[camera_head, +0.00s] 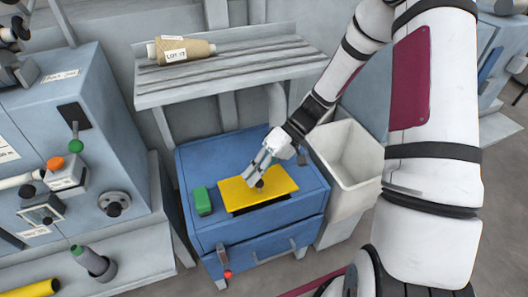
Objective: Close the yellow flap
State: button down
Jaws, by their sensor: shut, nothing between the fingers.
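The yellow flap (275,182) lies over the top of the blue cabinet (304,204), with a small dark knob (260,185) near its middle. A dark strip of opening shows along the flap's front edge, so the flap looks slightly raised or offset there. My gripper (252,176) is shut and empty. It points down-left over the flap, with its fingertips close to the knob. I cannot tell whether the fingertips touch the flap. The gripper hides part of the flap's back left area.
A green block (202,201) sits left of the flap. A white bin (345,137) stands right of the cabinet. A grey-blue machine (30,125) with knobs stands at left. My arm fills the right side.

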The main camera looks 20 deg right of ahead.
jog(key=d+r+m+h+p, duration=0.1)
jog(key=h+p, duration=0.1)
jog(key=d+r+m+h+p, duration=0.1)
jog(key=r+m+h+p, duration=0.1)
jog(key=shift+w+d+r+t+p, duration=0.2)
jog(key=shift+d+r+t+p, duration=0.1)
jog(key=shift+d, duration=0.1)
notch_tip(320, 180, up, 6)
jog(key=w+d+f+m+t+h+p, duration=0.1)
jog(key=w+d+m+h+p, duration=0.2)
jog(key=h+p, duration=0.1)
jog(key=b, duration=0.2)
send_over(263, 190)
jog(key=w+d, duration=0.1)
jog(key=w, duration=0.2)
jog(key=shift+t, duration=0.3)
notch_tip(263, 190, down, 9)
jog(key=shift+f, duration=0.15)
jog(key=s+f+b, duration=0.2)
jog(key=shift+s+f+b, duration=0.4)
jog(key=shift+r, duration=0.15)
